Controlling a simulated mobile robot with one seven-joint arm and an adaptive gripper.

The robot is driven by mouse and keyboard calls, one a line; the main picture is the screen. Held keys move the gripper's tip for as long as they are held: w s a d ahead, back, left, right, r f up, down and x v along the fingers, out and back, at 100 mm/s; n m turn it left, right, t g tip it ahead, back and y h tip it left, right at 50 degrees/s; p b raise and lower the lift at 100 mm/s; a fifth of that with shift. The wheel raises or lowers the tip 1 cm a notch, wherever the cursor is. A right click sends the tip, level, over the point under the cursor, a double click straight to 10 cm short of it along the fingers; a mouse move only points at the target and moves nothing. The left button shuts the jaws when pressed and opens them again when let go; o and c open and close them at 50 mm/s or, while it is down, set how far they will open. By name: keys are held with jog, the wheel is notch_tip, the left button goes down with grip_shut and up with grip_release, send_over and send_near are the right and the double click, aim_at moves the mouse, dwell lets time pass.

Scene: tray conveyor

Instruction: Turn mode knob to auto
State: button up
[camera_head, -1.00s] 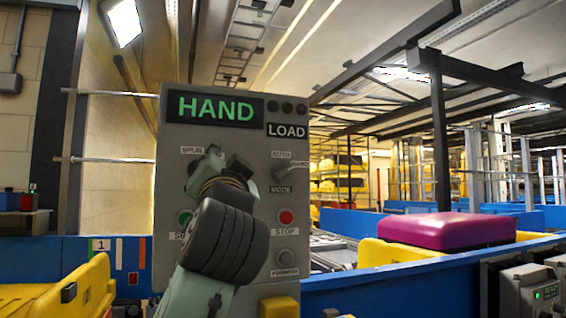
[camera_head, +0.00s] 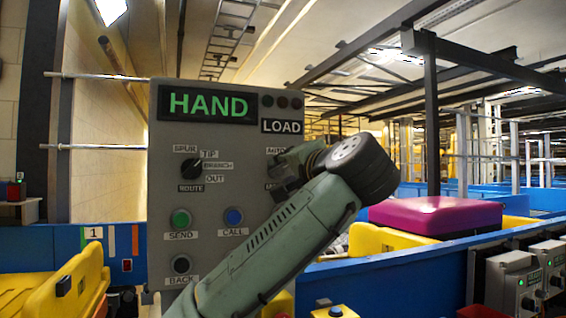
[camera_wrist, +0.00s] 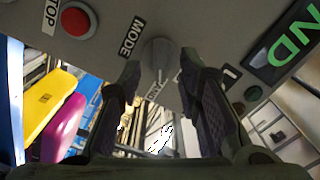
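The grey control panel (camera_head: 225,215) stands upright with a green HAND display (camera_head: 208,103). The mode knob (camera_wrist: 159,52) is a round grey knob beside the MODE label (camera_wrist: 132,36) in the wrist view. My gripper (camera_wrist: 161,68) is open, with one fingertip on each side of the knob and a gap visible between them. Contact cannot be told. In the head view my gripper (camera_head: 284,172) covers the knob and partly hides the AUTO label (camera_head: 277,150). The knob's pointing direction is unclear.
The route knob (camera_head: 191,170), green SEND button (camera_head: 181,218), blue CALL button (camera_head: 233,216) and dark BACK button (camera_head: 181,264) are on the panel's left. The red STOP button (camera_wrist: 77,19) is near my gripper. A purple block (camera_head: 435,215) lies on yellow trays behind.

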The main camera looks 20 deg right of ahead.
aim_at(279, 169)
jog(key=shift+w, duration=1.3)
jog(key=shift+c, duration=0.4)
grip_shut()
